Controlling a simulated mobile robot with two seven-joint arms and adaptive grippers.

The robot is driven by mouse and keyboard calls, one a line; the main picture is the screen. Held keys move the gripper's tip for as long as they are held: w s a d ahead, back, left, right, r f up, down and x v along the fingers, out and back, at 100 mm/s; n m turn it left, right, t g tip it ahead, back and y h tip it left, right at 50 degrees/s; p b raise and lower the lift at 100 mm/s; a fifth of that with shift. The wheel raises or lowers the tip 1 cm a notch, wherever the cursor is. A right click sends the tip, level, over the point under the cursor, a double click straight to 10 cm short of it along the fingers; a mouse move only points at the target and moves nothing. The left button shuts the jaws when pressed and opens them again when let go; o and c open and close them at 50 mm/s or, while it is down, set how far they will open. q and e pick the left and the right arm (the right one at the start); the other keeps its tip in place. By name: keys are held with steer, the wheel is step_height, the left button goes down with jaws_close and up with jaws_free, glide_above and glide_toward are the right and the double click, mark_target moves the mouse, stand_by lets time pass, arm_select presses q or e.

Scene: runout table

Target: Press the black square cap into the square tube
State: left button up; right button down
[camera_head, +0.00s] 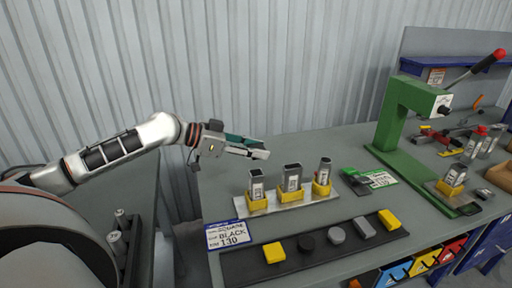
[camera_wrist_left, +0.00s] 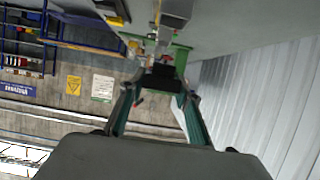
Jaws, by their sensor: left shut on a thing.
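My left gripper (camera_head: 260,148) hangs above the back of the table, behind and left of the tubes. In the left wrist view its two teal fingers close on a black block (camera_wrist_left: 160,78), which looks like the black square cap; the cap is not clear in the head view. Three upright grey tubes with labels stand in yellow holders: a left tube (camera_head: 257,186), a middle tube (camera_head: 292,179) that looks square, and a right tube (camera_head: 325,172). The gripper is apart from all of them. My right gripper is not in view.
A dark mat (camera_head: 250,270) in front holds several yellow, grey and dark caps.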

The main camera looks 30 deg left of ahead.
arm_select(q)
steer(key=shift+f, duration=0.55)
steer(key=shift+f+b, duration=0.65)
steer(key=shift+f, duration=0.15)
steer(key=shift+f+b, duration=0.55)
steer(key=shift+f, duration=0.35)
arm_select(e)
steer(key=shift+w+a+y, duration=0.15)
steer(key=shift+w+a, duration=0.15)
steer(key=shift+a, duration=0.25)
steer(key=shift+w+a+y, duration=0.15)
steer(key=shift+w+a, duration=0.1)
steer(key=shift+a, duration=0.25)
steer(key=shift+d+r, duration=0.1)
arm_select(q)
steer(key=shift+p, duration=0.55)
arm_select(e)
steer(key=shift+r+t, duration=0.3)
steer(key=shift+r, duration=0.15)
